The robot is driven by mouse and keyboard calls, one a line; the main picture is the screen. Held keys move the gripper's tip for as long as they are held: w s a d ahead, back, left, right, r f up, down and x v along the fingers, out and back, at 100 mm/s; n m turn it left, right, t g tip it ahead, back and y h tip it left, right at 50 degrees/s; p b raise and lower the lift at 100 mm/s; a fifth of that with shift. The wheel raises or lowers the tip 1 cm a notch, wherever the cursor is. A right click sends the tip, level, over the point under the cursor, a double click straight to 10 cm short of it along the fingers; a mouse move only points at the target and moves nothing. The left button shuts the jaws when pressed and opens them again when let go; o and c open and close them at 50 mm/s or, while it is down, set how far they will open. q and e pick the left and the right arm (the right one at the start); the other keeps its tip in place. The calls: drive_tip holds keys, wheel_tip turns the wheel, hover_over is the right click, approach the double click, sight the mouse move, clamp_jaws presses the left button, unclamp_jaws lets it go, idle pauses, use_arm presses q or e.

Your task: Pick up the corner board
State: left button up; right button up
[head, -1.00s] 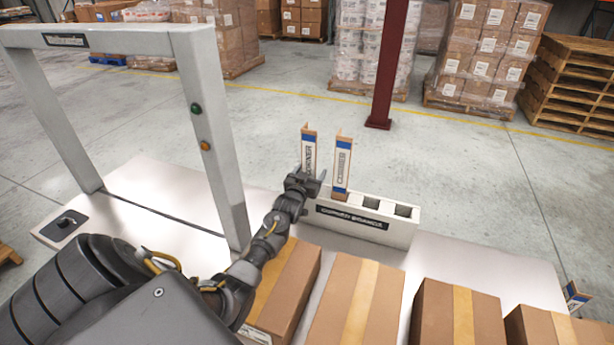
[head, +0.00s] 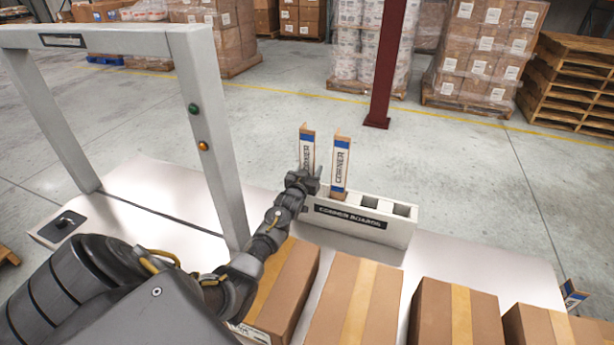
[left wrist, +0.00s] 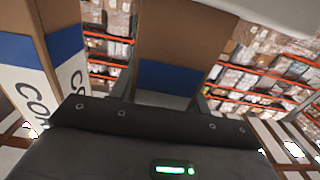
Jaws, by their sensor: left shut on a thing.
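Two upright corner boards, brown with a blue band and white printed label, stand at the white slotted holder (head: 400,230) in the head view. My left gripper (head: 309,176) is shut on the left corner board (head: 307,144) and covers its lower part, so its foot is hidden. In the left wrist view this board (left wrist: 170,77) stands between the fingers. The right corner board (head: 341,165) stands close beside the gripper; a labelled board also shows at the left of the wrist view (left wrist: 65,60). My right gripper is out of view.
Several taped cartons (head: 355,305) line the near side of the metal table (head: 480,262). A grey frame (head: 213,130) with buttons rises left of my arm. Another blue-and-white board (head: 573,296) shows at the far right. The holder's right-hand slots are empty.

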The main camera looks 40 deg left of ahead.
use_arm(q)
wheel_tip(320, 180, up, 18)
drive_tip(key=b, duration=0.4)
idle(0.4)
